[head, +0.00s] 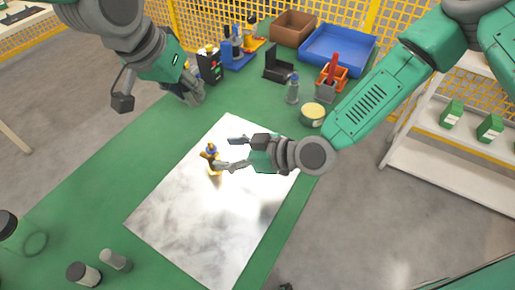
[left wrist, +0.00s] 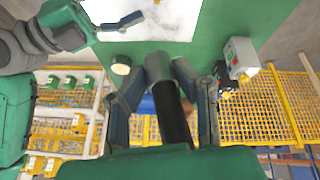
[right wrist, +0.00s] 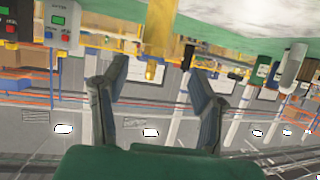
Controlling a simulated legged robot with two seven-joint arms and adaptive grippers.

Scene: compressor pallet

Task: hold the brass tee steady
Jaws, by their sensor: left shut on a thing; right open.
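The brass tee (head: 213,161) stands upright on the bright metal sheet (head: 180,215), with a blue part on top. My right gripper (head: 234,153) is open just right of it in the head view, its fingers pointing left at the tee. In the right wrist view a brass-yellow upright piece, seemingly the tee (right wrist: 158,40), shows between and beyond the open fingers (right wrist: 160,85). My left gripper (head: 194,93) is higher, over the green bench near its back. In the left wrist view it is shut on a dark cylindrical thing (left wrist: 172,115).
The front of the sheet is clear.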

